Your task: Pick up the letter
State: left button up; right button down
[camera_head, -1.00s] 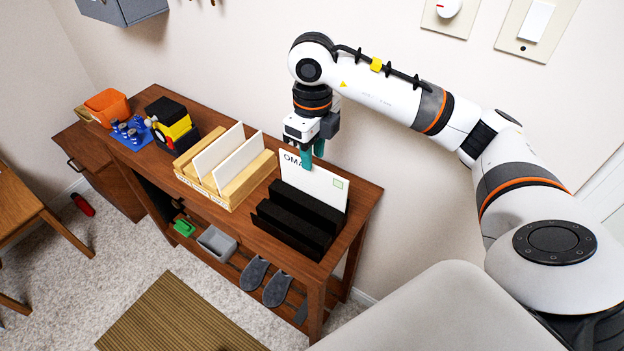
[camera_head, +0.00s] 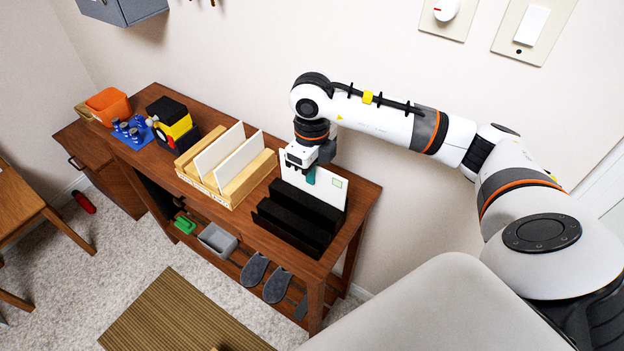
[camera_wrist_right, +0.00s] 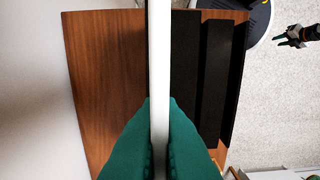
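The letter (camera_head: 330,184) is a white upright sheet with dark print and a pale green stamp. It stands in the rear of the black slotted holder (camera_head: 290,232) at the table's right end. My right gripper (camera_head: 311,176) is at the letter's top edge, with its green fingers on either side. In the right wrist view the fingers (camera_wrist_right: 160,150) press against both faces of the letter (camera_wrist_right: 159,60), seen edge-on. The print is partly hidden by the gripper. My left gripper (camera_wrist_right: 291,38) seems to show small at the wrist view's upper right; its fingers are unclear.
The brown table (camera_head: 356,205) stands against the wall. A wooden rack (camera_head: 240,186) with white cards is left of the black holder. Further left are a yellow and black toy (camera_head: 176,125), a blue mat with pegs (camera_head: 133,134) and an orange bin (camera_head: 108,104).

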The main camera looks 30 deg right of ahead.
jog(key=shift+r, duration=0.1)
notch_tip(320, 180, up, 10)
jog(key=shift+f+b, duration=0.1)
jog(key=shift+b, duration=0.5)
